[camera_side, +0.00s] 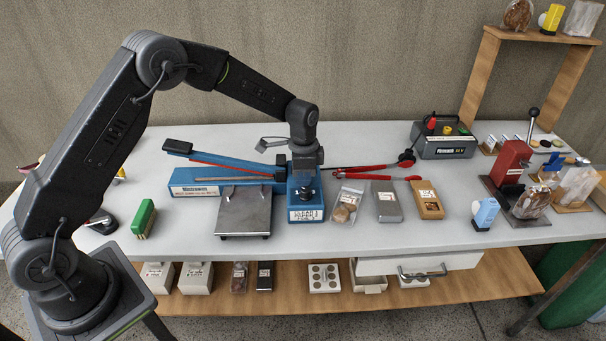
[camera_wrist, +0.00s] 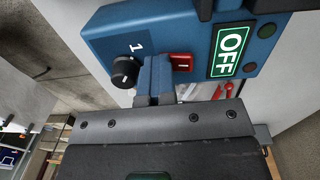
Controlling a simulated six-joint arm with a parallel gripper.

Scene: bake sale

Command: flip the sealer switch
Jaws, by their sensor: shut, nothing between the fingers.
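The sealer (camera_side: 205,188) is a long blue machine with a raised arm, standing on the light table left of centre. Its blue control panel (camera_wrist: 105,35) fills the top of the wrist view. It carries a black knob (camera_wrist: 125,71) beside a white 1, a small red switch (camera_wrist: 182,62), and a lit green-edged display reading OFF (camera_wrist: 231,51). My gripper (camera_wrist: 155,62) is shut and empty, with its fingertips close to the panel between knob and switch. They partly cover the switch's left side; I cannot tell whether they touch it. In the side view my gripper (camera_side: 306,188) is low over the sealer's right end.
A grey metal plate (camera_side: 243,212) lies before the sealer. To its right are red-handled tools (camera_side: 370,170), a cookie bag (camera_side: 347,205), a grey box (camera_side: 386,203) and a brown box (camera_side: 425,202). A grey machine (camera_side: 442,146) stands behind.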

